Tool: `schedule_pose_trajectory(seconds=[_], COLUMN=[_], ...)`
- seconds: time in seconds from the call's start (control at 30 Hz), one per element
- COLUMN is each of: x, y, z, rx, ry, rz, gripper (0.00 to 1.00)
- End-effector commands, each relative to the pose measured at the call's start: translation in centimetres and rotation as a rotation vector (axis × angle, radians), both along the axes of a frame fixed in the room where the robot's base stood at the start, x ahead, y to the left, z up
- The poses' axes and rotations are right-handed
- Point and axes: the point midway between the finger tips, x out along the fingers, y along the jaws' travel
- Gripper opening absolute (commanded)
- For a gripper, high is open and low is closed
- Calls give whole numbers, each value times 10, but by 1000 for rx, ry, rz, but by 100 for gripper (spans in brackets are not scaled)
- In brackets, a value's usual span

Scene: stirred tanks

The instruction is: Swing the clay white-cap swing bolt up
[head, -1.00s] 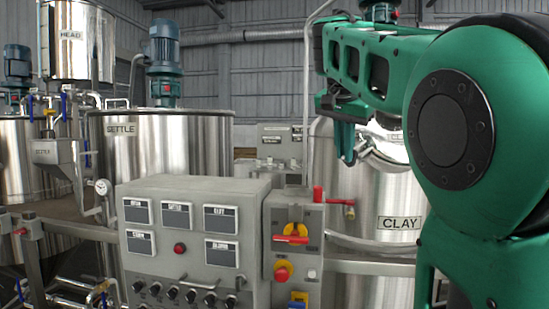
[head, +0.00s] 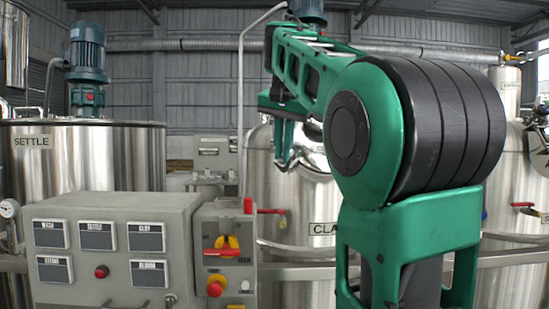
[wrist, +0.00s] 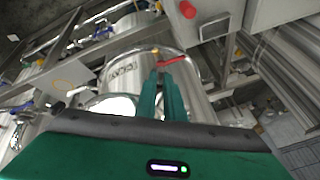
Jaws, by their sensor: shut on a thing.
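The clay tank (head: 299,195) is a shiny steel vessel with a CLAY label, right of the control box and partly behind my arm. A bright round lid (head: 312,157) shows on its upper front. My gripper (head: 282,163) is at the lid's left side, pointing down. In the wrist view my gripper's two green fingers (wrist: 168,70) are close together over the clay tank (wrist: 135,68). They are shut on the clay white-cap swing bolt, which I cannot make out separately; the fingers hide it. Its angle cannot be told.
A grey control box (head: 118,235) with labels stands at left front, beside a switch panel (head: 225,255). A red-handled valve (head: 268,211) sits close to the clay tank. The settle tank (head: 100,160) is behind left; another steel tank (head: 503,180) is at right.

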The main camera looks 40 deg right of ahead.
Motion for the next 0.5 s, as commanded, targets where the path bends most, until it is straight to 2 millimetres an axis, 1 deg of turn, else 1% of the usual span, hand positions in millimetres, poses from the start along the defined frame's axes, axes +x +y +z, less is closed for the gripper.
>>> schedule_pose_trajectory(seconds=[0.03, 0.23, 0.27, 0.3, 0.33, 0.37, 0.5], x=[1, -3, -3, -3, -3, -3, -3], y=[-6, -21, -19, -19, -19, -19, -19], z=[8, 18, 17, 16, 16, 16, 15], rx=[-12, -10, -9, -8, -8, -8, -5], ry=[-15, -12, -12, -10, -9, -9, -7], rz=[-3, -4, -1, -1, -1, -1, -2], gripper=[0, 0, 6, 16, 23, 27, 27])
